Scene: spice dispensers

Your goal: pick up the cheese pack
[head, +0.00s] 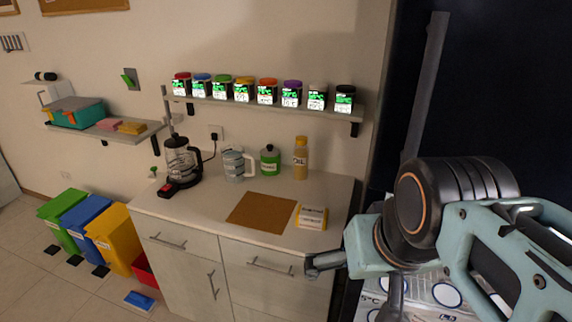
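A small white and yellow pack (311,216), which looks like the cheese pack, lies on the counter near its right front part. Its label is too small to read. It sits just right of a brown board and does not look to be on it. My gripper (322,264) is at the lower right, in front of the counter's right front edge and nearer to me than the pack. It appears apart from the pack. Its dark fingertip end points left. The finger gap is not clear from this angle, and I see nothing held.
The counter (203,212) holds the brown board (262,212), a kettle (178,160), a jug (236,165), a green bottle (269,161) and a yellow bottle (300,158) at the back. A shelf (215,101) of spice dispensers hangs above. Bins (112,240) stand at left.

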